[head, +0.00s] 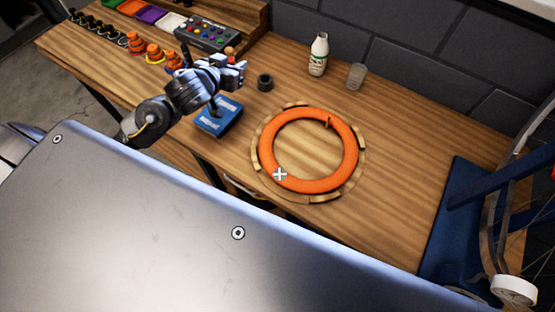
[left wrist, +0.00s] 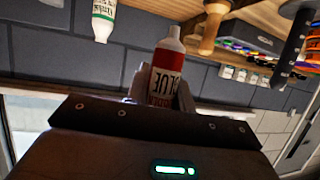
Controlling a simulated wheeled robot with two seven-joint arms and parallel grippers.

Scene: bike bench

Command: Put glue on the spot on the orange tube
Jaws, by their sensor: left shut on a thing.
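The orange tube (head: 350,150) lies as a ring on a round wooden holder (head: 257,165) on the bench. The spot is a pale cross mark (head: 280,174) on the tube's near left part. A valve stem sticks up at its far side. My left gripper (head: 238,70) is above the bench, left of and beyond the tube, clear of the spot. In the left wrist view it is shut on a white and red glue bottle (left wrist: 165,72), whose narrow end points toward the bench. I cannot make out the bottle clearly in the head view. My right gripper is not in view.
A blue box (head: 219,117) and a dark round piece (head: 265,82) lie left of the tube. A white bottle (head: 318,55) and a clear cup (head: 356,76) stand behind it. A blue stand (head: 450,220) is at right. Bench right of the tube is clear.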

